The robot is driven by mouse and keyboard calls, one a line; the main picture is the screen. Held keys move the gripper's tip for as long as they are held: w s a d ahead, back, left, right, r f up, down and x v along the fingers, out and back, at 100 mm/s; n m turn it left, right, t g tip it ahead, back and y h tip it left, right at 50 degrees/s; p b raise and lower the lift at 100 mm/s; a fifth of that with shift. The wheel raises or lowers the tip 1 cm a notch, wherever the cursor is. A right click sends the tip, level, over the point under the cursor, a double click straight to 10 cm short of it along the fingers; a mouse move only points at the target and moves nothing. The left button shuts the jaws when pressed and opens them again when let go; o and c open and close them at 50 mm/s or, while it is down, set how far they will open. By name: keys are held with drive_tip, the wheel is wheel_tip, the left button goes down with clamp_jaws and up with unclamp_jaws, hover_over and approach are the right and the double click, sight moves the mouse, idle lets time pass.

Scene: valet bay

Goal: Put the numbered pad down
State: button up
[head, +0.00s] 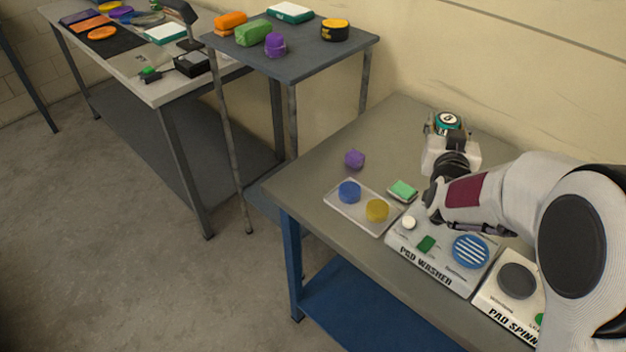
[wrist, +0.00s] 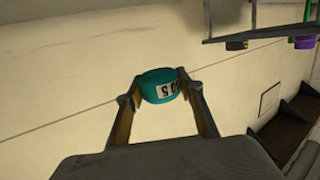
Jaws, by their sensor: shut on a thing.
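My gripper (head: 447,126) is at the back right of the near grey table (head: 393,133), in front of the wall. It is shut on a teal round pad (head: 448,117) with a white label on it, held up at the fingertips. In the wrist view the pad (wrist: 159,85) sits between the two fingers (wrist: 158,90), and its label shows dark digits, hard to read in full. The wall is behind the pad in that view. My arm hides part of the table and of the pad washer.
A pad washer (head: 408,252) and a pad spinner (head: 487,296) stand along the near table's front. A clear tray (head: 345,208) holds a blue pad and a yellow pad. A purple piece (head: 354,159) and a green sponge (head: 402,191) lie nearby. The table's back left is clear.

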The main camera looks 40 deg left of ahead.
drive_tip(key=s+a+n+g+y, duration=0.1)
drive_tip(key=s+a, duration=0.3)
drive_tip(key=a, duration=0.2)
drive_tip(key=s+a+n+y, duration=0.1)
drive_tip(key=s+a, duration=0.2)
drive_tip(key=a, duration=0.4)
drive_tip(key=n+g+y, duration=0.1)
drive_tip(key=g+y, duration=0.1)
hover_over(307, 180)
wheel_tip(307, 180, down, 8)
drive_tip(key=shift+f, duration=0.5)
drive_tip(key=shift+f, duration=2.5)
drive_tip(key=shift+f, duration=2.3)
drive_tip(key=shift+f, duration=0.15)
